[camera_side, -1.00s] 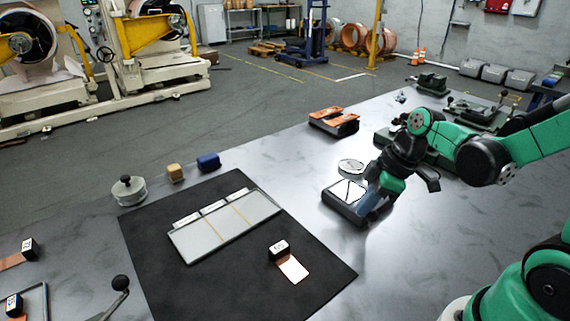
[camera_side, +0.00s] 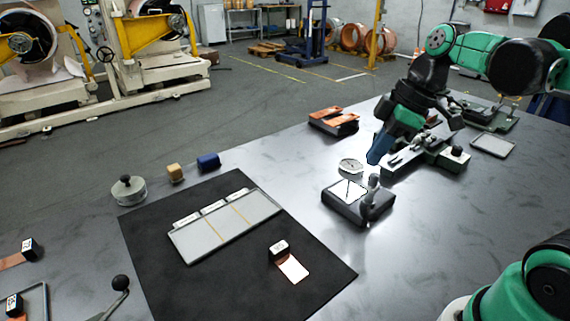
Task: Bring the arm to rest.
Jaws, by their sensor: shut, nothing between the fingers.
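My gripper (camera_side: 376,158) points down above the table at the right of centre, with blue fingers. It is shut and empty. It hangs behind and a little above a dark square device with a white dial face (camera_side: 347,191) and a small post at its right corner. A small round metal disc (camera_side: 350,166) lies just left of the fingertips in the picture. My green and black arm reaches in from the upper right.
A black mat (camera_side: 200,285) holds a grey sectioned tray (camera_side: 262,208) and a black block with copper foil (camera_side: 292,267). A weight (camera_side: 129,190), a tan block (camera_side: 175,172) and a blue block (camera_side: 208,161) stand behind. Foil-topped stacks (camera_side: 333,120) and metal fixtures (camera_side: 456,158) stand farther back.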

